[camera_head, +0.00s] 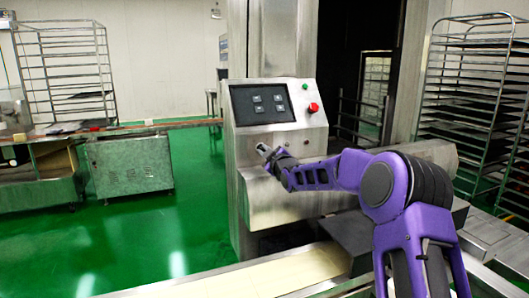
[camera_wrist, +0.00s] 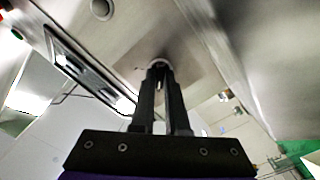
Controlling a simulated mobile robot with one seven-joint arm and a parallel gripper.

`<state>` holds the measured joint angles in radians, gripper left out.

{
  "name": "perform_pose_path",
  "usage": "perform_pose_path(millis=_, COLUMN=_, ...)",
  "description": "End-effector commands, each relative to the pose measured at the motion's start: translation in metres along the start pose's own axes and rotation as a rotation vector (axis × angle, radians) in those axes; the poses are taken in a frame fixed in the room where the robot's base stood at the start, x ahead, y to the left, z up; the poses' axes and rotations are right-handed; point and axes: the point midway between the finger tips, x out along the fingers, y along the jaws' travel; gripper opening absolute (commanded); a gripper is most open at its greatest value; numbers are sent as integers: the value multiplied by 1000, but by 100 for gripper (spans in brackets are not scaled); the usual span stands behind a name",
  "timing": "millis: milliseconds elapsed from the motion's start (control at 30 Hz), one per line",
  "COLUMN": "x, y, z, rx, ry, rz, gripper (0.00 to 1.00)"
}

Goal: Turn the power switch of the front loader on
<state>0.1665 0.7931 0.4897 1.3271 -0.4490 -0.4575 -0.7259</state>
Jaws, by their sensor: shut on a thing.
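The front loader's steel control panel (camera_head: 279,142) stands in the middle of the head view, with a dark screen in its upper part. My gripper (camera_head: 264,151) is at the panel's lower face, below the screen. In the wrist view my gripper (camera_wrist: 160,72) has its two dark fingers close together, shut on the small power switch (camera_wrist: 158,63), whose pale round rim shows around the fingertips. The fingers hide most of the switch, so its turned position cannot be told. In the head view my gripper covers the switch.
A red button (camera_head: 313,107) and a small green light (camera_head: 305,86) sit right of the screen (camera_head: 262,103). A pale conveyor belt (camera_head: 290,276) runs in front. A rack (camera_head: 470,85) stands at right. Green floor (camera_head: 200,190) is open at left.

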Motion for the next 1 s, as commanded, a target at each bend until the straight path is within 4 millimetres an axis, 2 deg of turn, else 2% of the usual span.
perform_pose_path(millis=333, x=0, y=0, z=0, rx=10, ry=0, rz=0, gripper=0)
perform_pose_path(millis=533, x=0, y=0, z=0, rx=72, ry=0, rz=0, gripper=0)
perform_pose_path(millis=1000, x=0, y=0, z=0, rx=462, ry=0, rz=0, gripper=0)
